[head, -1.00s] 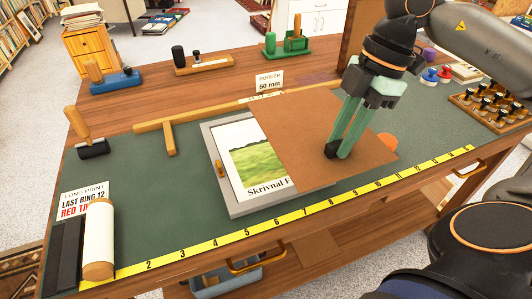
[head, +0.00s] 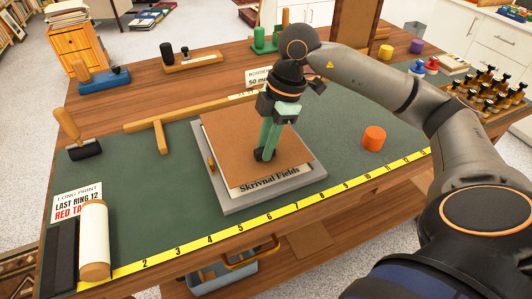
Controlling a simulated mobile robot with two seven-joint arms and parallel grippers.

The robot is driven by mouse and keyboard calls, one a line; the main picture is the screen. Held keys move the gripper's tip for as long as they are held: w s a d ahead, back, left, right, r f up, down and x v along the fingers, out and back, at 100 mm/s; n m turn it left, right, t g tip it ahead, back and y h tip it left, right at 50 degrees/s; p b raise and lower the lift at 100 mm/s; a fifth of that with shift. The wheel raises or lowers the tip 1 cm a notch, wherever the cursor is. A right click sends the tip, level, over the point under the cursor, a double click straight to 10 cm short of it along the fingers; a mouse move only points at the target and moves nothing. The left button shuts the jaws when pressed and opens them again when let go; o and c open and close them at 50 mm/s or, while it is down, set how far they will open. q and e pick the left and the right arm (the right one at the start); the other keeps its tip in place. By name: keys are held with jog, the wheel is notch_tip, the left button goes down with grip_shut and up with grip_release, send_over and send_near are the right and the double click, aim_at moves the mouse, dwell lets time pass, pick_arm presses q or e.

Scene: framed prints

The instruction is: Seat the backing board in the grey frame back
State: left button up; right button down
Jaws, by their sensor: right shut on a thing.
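The brown backing board (head: 235,137) is over the grey frame back (head: 248,203) and covers most of it. The frame's front edge and left edge show. A strip of the print (head: 270,180) with the words "Skrivnal Fields" shows between board and frame. The board looks slightly turned relative to the frame, and I cannot tell whether it touches it. My right gripper (head: 265,155) is shut on the board, fingers pointing down at its right part. A small wooden piece (head: 211,166) sits at the frame's left edge. My left gripper is not in view.
An orange cylinder (head: 373,138) stands right of the frame. A yellow ruler strip (head: 300,208) runs along the mat's front edge. A wooden T-square (head: 160,134) lies behind left. A white roll (head: 94,240) lies front left. The green mat (head: 140,190) is clear left of the frame.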

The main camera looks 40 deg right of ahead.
jog(key=shift+f, duration=1.55)
jog(key=shift+f, duration=0.2)
jog(key=c, duration=0.8)
grip_release()
jog(key=shift+o, duration=0.2)
jog(key=shift+r, duration=0.1)
